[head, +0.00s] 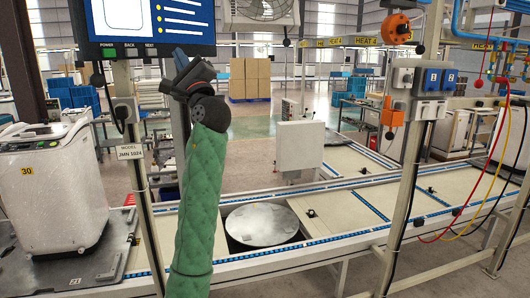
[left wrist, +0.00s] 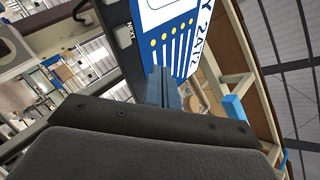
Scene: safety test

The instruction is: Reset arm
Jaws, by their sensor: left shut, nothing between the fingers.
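My left arm, in a green padded sleeve, rises upright through the middle-left of the head view. My left gripper (head: 180,54) is at its top, just below and overlapping the lower edge of the monitor (head: 146,20). In the left wrist view the blue-grey fingers of my left gripper (left wrist: 162,84) are together with nothing between them. They point toward the monitor (left wrist: 176,40), which fills the upper middle of that view. I cannot tell the exact gap between fingers and screen. My right gripper does not show in either view.
A conveyor line with a round metal plate (head: 262,224) runs across the front. A white machine (head: 54,188) stands at left. A post with blue sockets (head: 430,80) and hanging red and yellow hoses stands at right. Cardboard boxes (head: 250,78) stand far back.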

